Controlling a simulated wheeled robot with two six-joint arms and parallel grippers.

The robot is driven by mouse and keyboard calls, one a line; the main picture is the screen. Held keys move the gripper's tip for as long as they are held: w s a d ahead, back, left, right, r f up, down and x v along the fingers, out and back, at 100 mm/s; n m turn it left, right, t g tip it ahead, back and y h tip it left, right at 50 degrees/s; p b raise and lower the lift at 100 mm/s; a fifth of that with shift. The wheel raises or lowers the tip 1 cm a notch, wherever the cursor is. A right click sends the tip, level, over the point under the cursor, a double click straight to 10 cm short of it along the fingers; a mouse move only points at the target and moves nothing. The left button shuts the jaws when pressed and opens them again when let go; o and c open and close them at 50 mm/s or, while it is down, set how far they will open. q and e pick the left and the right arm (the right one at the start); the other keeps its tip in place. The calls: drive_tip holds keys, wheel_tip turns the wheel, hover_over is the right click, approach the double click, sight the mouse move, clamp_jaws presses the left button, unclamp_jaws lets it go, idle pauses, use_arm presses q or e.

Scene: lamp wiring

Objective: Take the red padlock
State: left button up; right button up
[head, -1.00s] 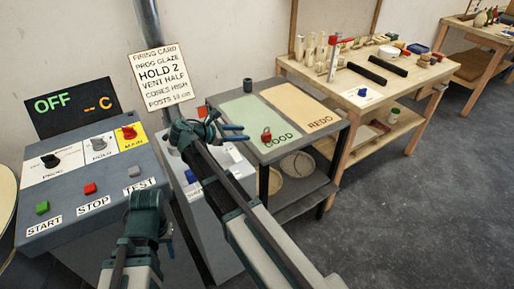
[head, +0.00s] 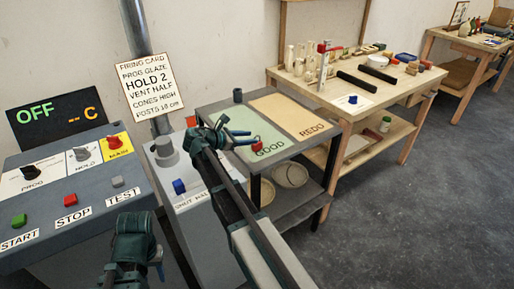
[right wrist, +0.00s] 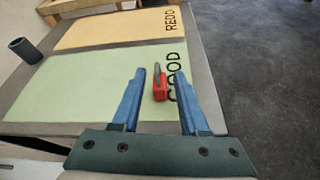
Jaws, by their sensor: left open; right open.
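The red padlock (head: 257,145) stands on the green GOOD area of the grey table, beside the printed word. In the right wrist view the padlock (right wrist: 160,90) shows its red body and grey shackle, between the two blue fingers in the picture. My right gripper (head: 249,137) is open and empty, with its fingertips close to the padlock; the right wrist view shows the open gripper (right wrist: 160,74) too. Whether a finger touches the padlock I cannot tell. My left gripper (head: 157,265) is open, low in front of the control panel, with its fingers mostly hidden.
A dark cup (head: 238,95) stands at the table's back left corner. The tan REDO area (head: 292,112) is bare. The control panel (head: 75,180) with knobs and buttons is at left. A wooden workbench (head: 350,85) with several items stands behind right.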

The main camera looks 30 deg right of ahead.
drive_tip(key=shift+w+b+x, duration=0.1)
drive_tip(key=shift+b+x, duration=0.35)
drive_tip(key=shift+x, duration=0.85)
drive_tip(key=shift+w+b+x, duration=0.15)
drive_tip(key=shift+b+x, duration=0.3)
drive_tip(key=shift+x, duration=0.9)
drive_tip(key=shift+r, duration=0.15)
drive_tip(key=shift+a, duration=0.1)
clamp_jaws()
drive_tip(key=shift+s, duration=0.1)
